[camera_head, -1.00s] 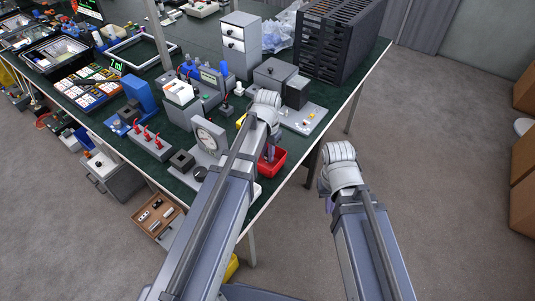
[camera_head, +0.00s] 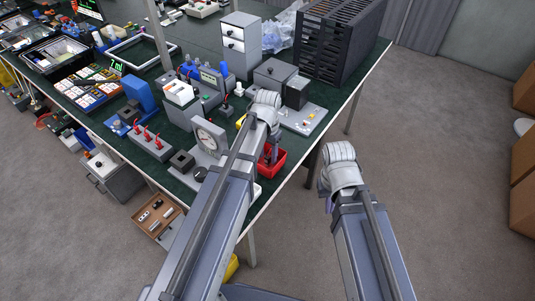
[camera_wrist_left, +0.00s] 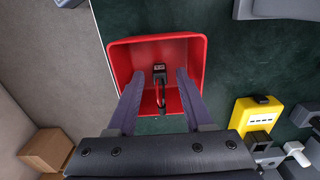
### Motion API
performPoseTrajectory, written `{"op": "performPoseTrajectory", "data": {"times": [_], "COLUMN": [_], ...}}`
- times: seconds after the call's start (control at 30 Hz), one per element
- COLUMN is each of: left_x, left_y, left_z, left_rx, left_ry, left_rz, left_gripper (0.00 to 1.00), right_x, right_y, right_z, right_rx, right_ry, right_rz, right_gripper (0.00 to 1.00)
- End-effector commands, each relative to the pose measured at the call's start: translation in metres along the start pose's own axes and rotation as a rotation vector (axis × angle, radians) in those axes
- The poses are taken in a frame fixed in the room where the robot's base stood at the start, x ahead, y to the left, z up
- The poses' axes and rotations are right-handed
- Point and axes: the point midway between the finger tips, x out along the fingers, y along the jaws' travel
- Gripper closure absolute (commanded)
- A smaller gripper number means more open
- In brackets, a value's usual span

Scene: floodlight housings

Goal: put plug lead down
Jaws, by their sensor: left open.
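The plug lead (camera_wrist_left: 160,76), a dark plug with a red and black looped cable, is in the red bin (camera_wrist_left: 117,62) in the left wrist view. My left gripper (camera_wrist_left: 159,80) is open, with one finger on each side of the lead and a gap to each. I cannot tell whether the lead touches the bin floor. In the head view the red bin (camera_head: 281,168) stands at the table's near edge, partly hidden by my left gripper (camera_head: 270,154). My right gripper (camera_head: 328,203) is mostly hidden behind its own wrist, off the table's edge.
A yellow device (camera_wrist_left: 254,116) sits right of the bin in the left wrist view. In the head view a grey dial gauge (camera_head: 209,138) stands left of my left wrist. A grey panel (camera_head: 303,119) lies behind the bin, and a black rack (camera_head: 338,40) stands at the back.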

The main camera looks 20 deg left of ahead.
Motion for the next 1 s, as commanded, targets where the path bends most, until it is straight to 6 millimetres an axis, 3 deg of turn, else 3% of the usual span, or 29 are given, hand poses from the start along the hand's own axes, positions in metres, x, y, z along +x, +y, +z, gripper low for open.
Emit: {"op": "performPoseTrajectory", "data": {"times": [0.8,1.0], "left_x": [-0.115,-0.127], "left_y": [0.000,0.000], "left_z": [0.000,0.000], "left_rx": [0.000,0.000], "left_ry": [0.000,0.000], "left_rz": [0.000,0.000], "left_gripper": [0.49,0.49], "right_x": [-0.114,-0.126], "right_y": [0.011,0.012], "right_z": [0.007,0.007], "right_rx": [0.000,0.000], "right_ry": [0.000,0.000], "right_rz": [0.000,0.000], "right_gripper": [1.00,1.00]}}
